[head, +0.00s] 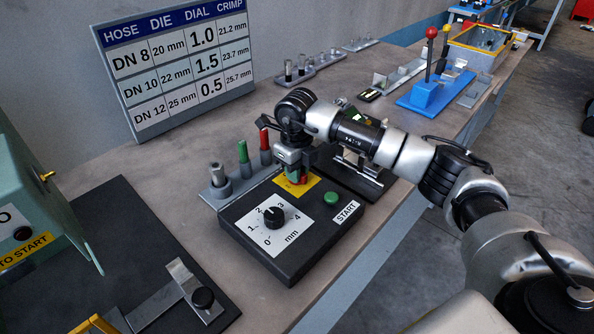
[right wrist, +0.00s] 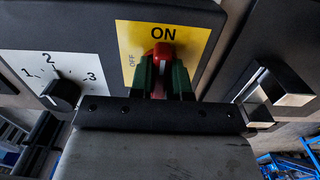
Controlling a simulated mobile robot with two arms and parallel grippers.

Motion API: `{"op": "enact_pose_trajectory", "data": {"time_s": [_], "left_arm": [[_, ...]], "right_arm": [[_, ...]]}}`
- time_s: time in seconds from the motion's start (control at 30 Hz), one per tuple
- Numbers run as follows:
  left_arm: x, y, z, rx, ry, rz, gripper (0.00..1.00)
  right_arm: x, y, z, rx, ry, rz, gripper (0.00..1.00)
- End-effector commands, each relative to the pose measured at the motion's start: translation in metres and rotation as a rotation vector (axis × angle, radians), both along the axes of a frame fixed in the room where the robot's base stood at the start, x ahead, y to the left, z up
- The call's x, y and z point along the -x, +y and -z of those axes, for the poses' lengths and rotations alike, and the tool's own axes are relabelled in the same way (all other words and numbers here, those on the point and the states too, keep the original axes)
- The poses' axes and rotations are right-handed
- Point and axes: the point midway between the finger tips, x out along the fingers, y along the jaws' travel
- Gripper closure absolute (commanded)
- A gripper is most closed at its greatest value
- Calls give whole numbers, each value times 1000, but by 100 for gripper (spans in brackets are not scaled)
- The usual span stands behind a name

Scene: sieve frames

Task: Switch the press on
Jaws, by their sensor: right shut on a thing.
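The press control box (head: 315,243) is black and stands on the bench. It carries a yellow switch plate (head: 309,188), which in the right wrist view (right wrist: 130,38) reads ON at the top and OFF, turned sideways, at the left. My right gripper (head: 298,180) is over this plate. Its two dark green fingers (right wrist: 163,75) are shut on the red switch handle (right wrist: 163,52), one on each side. The red tip lies just below the word ON; the handle's base is hidden by the gripper. My left gripper is not in view.
The box also has a black dial (head: 273,216), a green button (head: 330,198) and a START label (head: 346,211). A holder with grey, green and red pins (head: 243,152) stands behind. A blue lever stand (head: 433,93) is farther along the bench. A chart (head: 175,65) stands behind.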

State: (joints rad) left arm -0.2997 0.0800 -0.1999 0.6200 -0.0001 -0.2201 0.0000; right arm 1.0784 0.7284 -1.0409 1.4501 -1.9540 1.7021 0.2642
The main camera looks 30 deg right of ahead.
Motion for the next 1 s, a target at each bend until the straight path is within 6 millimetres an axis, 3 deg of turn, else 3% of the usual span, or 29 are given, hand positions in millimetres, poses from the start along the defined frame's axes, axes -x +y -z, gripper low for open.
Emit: {"op": "enact_pose_trajectory", "data": {"time_s": [0.47,0.5,0.67,1.0], "left_arm": [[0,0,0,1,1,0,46],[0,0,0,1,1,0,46],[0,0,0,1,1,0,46],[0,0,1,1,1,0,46]], "right_arm": [[-1,-1,-2,0,-5,19,100],[-1,-1,-2,0,-5,19,82],[-1,-1,-2,0,-3,18,57],[-1,0,-5,0,-3,15,57]]}}
